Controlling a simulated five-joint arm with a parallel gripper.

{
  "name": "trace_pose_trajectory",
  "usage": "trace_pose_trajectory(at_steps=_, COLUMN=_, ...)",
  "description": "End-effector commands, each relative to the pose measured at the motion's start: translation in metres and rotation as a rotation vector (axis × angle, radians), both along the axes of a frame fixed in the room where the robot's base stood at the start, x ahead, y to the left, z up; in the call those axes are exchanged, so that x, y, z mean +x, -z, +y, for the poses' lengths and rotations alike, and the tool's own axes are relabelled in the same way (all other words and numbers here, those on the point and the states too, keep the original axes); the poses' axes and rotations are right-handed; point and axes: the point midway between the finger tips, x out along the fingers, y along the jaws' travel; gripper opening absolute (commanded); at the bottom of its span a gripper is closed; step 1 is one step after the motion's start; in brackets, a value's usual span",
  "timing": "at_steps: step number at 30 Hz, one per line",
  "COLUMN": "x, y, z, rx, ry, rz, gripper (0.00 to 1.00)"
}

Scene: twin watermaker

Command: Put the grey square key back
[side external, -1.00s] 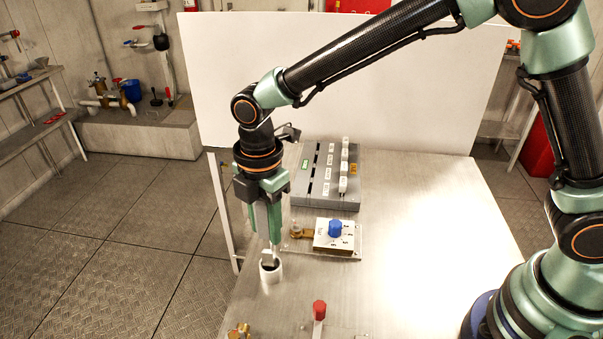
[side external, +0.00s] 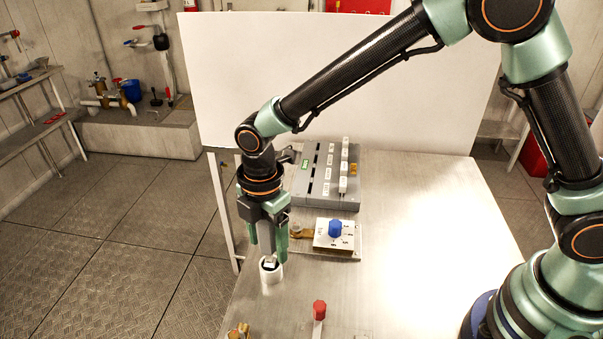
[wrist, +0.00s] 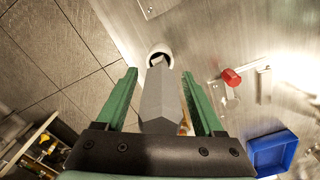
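The grey square key (wrist: 160,95) stands between my gripper's green fingers in the wrist view, its far end at the mouth of a white round cup (wrist: 159,49). In the side view the key (side external: 267,240) looks upright, with its lower end in the cup (side external: 271,276). How deep it sits is hidden. My gripper (side external: 268,256) points down just above the cup. Its fingers are spread on both sides of the key, with a clear gap at the left one in the wrist view. Contact at the right finger cannot be told.
A white plate with a blue knob (side external: 335,228) lies close right of my gripper. A grey panel with switches (side external: 325,185) stands behind it. A red-topped valve (side external: 319,310) and a brass fitting (side external: 238,331) are in front. A blue tray (wrist: 272,153) shows in the wrist view. The table's right side is clear.

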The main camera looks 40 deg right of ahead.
Motion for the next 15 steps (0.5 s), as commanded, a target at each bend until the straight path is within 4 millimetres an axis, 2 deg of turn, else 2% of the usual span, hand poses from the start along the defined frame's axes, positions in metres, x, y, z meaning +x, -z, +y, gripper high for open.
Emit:
trace_pose_trajectory(at_steps=5, x=0.000, y=-0.003, z=0.000, rx=0.000, ry=0.000, rz=-0.001, gripper=0.70)
trace_pose_trajectory(at_steps=8, x=0.001, y=-0.013, z=0.001, rx=0.002, ry=0.000, rz=-0.003, gripper=0.70)
trace_pose_trajectory(at_steps=15, x=0.001, y=-0.060, z=0.001, rx=0.004, ry=0.000, rz=-0.006, gripper=0.70)
